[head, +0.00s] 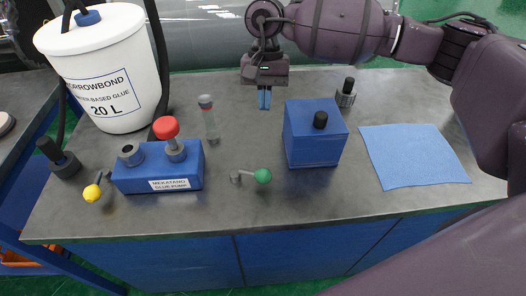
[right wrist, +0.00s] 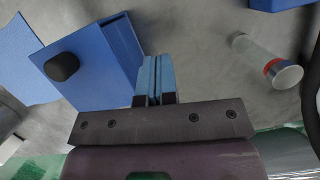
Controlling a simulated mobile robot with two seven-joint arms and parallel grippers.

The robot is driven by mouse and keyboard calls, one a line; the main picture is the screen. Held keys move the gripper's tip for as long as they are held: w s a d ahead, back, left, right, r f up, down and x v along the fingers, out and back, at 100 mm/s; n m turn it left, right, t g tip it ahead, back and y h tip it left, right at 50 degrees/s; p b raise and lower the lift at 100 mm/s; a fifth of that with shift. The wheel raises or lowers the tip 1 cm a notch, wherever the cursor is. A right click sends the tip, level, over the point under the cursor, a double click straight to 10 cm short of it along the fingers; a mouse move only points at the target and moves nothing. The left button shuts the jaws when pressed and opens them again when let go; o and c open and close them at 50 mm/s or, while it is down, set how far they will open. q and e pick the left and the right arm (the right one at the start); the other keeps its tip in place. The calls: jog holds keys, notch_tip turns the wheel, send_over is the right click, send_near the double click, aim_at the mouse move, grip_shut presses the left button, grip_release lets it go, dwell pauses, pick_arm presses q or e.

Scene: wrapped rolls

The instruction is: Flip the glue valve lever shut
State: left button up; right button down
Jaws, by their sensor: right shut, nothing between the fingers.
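Two levers are in the head view. One has a yellow ball knob (head: 92,193) and sits at the left end of the blue glue pump (head: 188,183). The other has a green ball knob (head: 263,176), its arm lying roughly level to the right of a small grey pivot on the bench. Which one is the glue valve lever is not labelled. My right gripper (head: 264,99) is shut and empty, pointing down above the back of the bench, apart from both levers. Its blue fingers also show together in the right wrist view (right wrist: 155,80). My left gripper is not in view.
A blue box (head: 314,150) with a black knob stands right of the green lever. A clear tube (head: 210,122) stands behind the pump. A white glue bucket (head: 105,75) is at back left. A blue cloth (head: 413,157) lies at right. The bench's front edge is near the levers.

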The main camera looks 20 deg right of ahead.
jog(key=shift+f, duration=0.15)
jog(key=x, duration=1)
jog(key=shift+f, duration=0.1)
jog(key=shift+s+a+p, duration=0.25)
jog(key=shift+s, duration=0.3)
jog(key=shift+s+a+p, duration=0.25)
jog(key=shift+s+a, duration=0.05)
jog(key=shift+s, duration=0.25)
jog(key=shift+s+a+f, duration=0.2)
jog(key=shift+s+a, duration=0.05)
jog(key=shift+s, duration=0.4)
jog(key=shift+a, duration=0.1)
